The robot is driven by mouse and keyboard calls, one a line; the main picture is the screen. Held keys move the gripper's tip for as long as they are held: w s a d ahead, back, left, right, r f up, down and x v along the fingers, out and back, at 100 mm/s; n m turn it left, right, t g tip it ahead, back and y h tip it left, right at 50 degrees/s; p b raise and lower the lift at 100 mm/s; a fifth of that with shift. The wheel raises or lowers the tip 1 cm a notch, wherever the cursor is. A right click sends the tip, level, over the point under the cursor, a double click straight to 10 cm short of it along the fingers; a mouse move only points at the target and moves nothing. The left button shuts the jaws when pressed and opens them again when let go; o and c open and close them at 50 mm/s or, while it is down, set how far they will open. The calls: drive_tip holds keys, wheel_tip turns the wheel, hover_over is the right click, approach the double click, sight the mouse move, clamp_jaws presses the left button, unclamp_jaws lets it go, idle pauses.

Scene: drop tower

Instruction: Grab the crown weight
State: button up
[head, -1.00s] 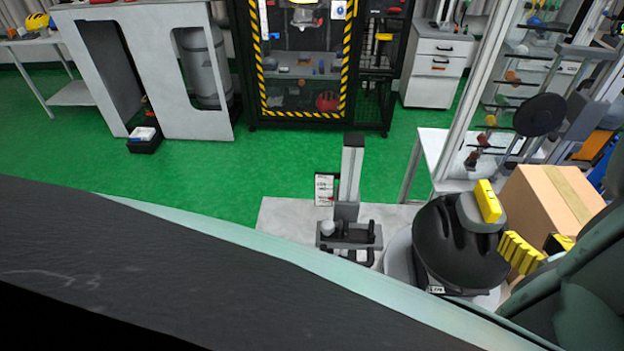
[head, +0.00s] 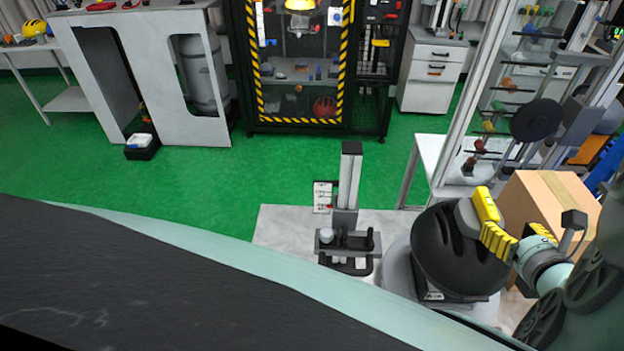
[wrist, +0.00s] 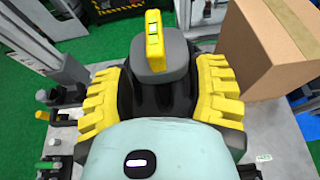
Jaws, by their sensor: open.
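What looks like the crown weight is a grey block with a yellow bar on top (head: 487,205). It sits on a black ribbed dome (head: 440,255) at the right. In the wrist view the crown weight (wrist: 153,45) shows upright at top centre, with the black dome below it. My gripper (head: 488,230) has yellow ribbed fingers and reaches in from the right. In the wrist view my gripper (wrist: 158,75) is open, one finger at each side of the black dome, just short of the grey block. I cannot tell whether the fingers touch the dome.
A cardboard box (head: 560,215) stands close to the right; it also shows in the wrist view (wrist: 270,45). A grey upright stand (head: 347,210) is left of the dome. A framed rack (head: 510,100) rises behind.

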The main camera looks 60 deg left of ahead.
sight(493, 212)
drive_tip(key=shift+w+a+f, duration=0.1)
drive_tip(key=shift+a+f, duration=0.05)
drive_tip(key=shift+a, duration=0.35)
drive_tip(key=shift+p+x, duration=0.45)
drive_tip(key=shift+x, duration=0.35)
drive_tip(key=shift+w+a+f, duration=0.25)
drive_tip(key=shift+w+a, duration=0.15)
drive_tip(key=shift+a, duration=0.1)
drive_tip(key=shift+w+a+f+p, duration=0.1)
drive_tip(key=shift+w+a+p, duration=0.3)
drive_tip(key=shift+a+p, duration=0.25)
drive_tip(key=shift+w+a+f+p, duration=0.1)
drive_tip(key=shift+w+a+p, duration=0.35)
drive_tip(key=shift+a+p, duration=0.15)
drive_tip(key=shift+x, duration=0.8)
drive_tip(key=shift+w+a+f, duration=0.1)
drive_tip(key=shift+a+f, duration=0.15)
drive_tip(key=shift+f, duration=0.1)
drive_tip(key=shift+o, duration=0.3)
drive_tip(key=shift+d, duration=0.1)
clamp_jaws()
